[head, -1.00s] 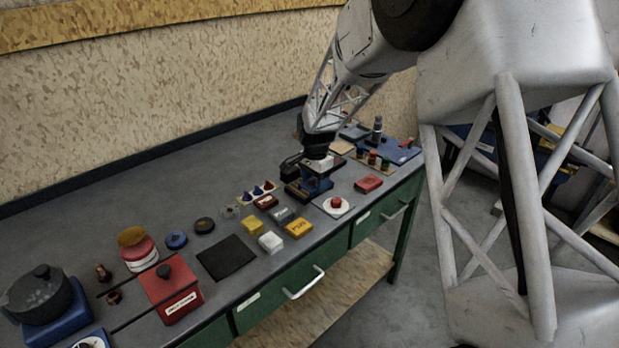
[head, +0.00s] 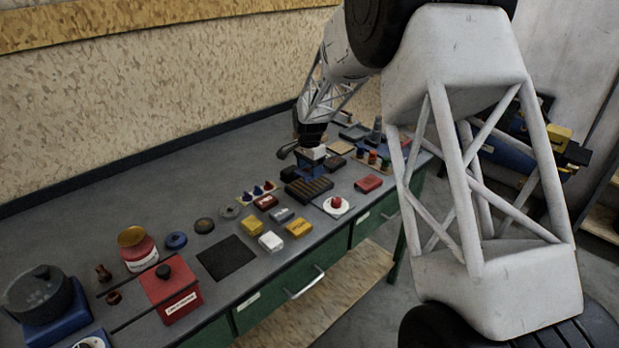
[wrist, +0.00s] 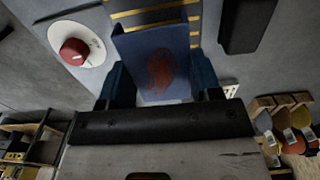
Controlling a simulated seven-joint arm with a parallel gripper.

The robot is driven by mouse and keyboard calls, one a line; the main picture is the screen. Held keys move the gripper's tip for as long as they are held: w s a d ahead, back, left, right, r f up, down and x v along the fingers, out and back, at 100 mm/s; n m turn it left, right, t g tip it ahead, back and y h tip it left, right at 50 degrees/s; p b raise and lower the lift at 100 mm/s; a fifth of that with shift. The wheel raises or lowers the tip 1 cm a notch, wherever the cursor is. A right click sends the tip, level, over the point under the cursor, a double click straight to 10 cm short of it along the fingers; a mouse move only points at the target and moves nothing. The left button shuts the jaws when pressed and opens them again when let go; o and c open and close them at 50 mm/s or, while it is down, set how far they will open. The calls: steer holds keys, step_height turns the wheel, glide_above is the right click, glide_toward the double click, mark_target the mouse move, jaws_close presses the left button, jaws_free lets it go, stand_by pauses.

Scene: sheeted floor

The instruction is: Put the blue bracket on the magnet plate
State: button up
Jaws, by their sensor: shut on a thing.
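The blue bracket (wrist: 152,48) is held between the two dark blue fingers of my gripper (wrist: 160,78), and its broad face with a reddish patch shows in the wrist view. In the head view my gripper (head: 312,161) and the bracket (head: 311,172) are small, at the back edge of a dark block with brass stripes (head: 309,190), which looks like the magnet plate. The stripes (wrist: 155,14) show beyond the bracket in the wrist view. I cannot tell whether bracket and plate touch. The bracket's lower part is partly hidden.
A red knob on a white disc (head: 336,204) stands in front of the plate, with a red block (head: 368,184) to its right. Small coloured blocks (head: 299,228) lie to the left. A flat black square (head: 227,258) is farther left.

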mark_target(309, 169)
steer(key=shift+f, duration=0.1)
steer(key=shift+f, duration=1.65)
steer(key=shift+f, duration=0.15)
steer(key=o, duration=1.1)
steer(key=shift+c, duration=0.2)
step_height(309, 169, up, 12)
steer(key=shift+r, duration=0.1)
steer(key=shift+r, duration=0.1)
